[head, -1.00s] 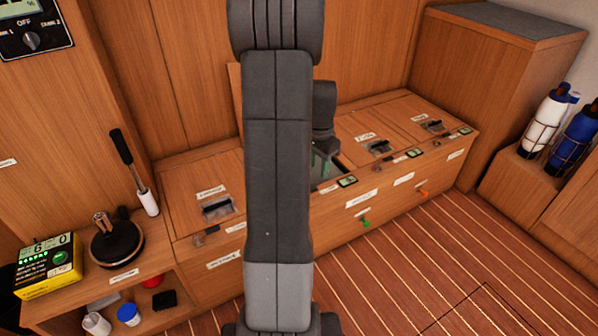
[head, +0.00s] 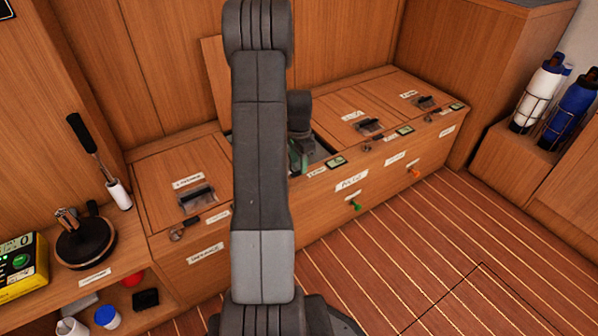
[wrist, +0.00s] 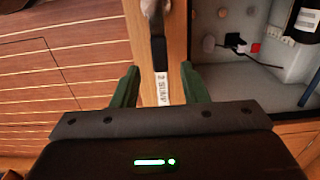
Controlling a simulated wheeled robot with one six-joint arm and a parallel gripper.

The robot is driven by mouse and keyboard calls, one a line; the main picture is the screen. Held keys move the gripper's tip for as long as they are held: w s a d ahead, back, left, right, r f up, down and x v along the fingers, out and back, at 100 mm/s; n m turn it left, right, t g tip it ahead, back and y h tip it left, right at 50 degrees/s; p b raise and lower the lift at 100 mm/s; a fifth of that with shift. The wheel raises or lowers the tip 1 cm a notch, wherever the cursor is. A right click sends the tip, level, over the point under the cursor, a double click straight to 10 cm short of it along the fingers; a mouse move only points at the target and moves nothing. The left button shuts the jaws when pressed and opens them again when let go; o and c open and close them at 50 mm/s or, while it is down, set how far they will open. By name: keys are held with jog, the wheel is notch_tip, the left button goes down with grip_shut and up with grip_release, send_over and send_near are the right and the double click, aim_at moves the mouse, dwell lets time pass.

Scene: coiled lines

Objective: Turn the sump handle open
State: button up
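My gripper (head: 300,155) is over the front edge of the open locker in the head view, partly behind my arm. In the wrist view its two green fingers (wrist: 160,85) are apart, with nothing held. Between them is the wooden front edge (wrist: 176,35) of the locker, with a white label (wrist: 161,88) that seems to read "2 SUMP". A dark bar with a grey metal end (wrist: 153,10) lies along this edge, just beyond the fingertips; I cannot tell if it is the sump handle. On the locker front, a green handle (head: 356,206) and an orange handle (head: 415,173) stick out.
Inside the locker are a grey knob (wrist: 208,43), a red part (wrist: 256,47) and a white fitting. A raised lid (head: 214,72) leans at the back wall. Closed lids with latches (head: 197,197) flank the opening. The striped floor (head: 400,260) in front is clear.

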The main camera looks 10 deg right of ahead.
jog(key=shift+f+b, duration=0.3)
jog(key=shift+f, duration=1.1)
jog(key=shift+c, duration=0.4)
grip_shut()
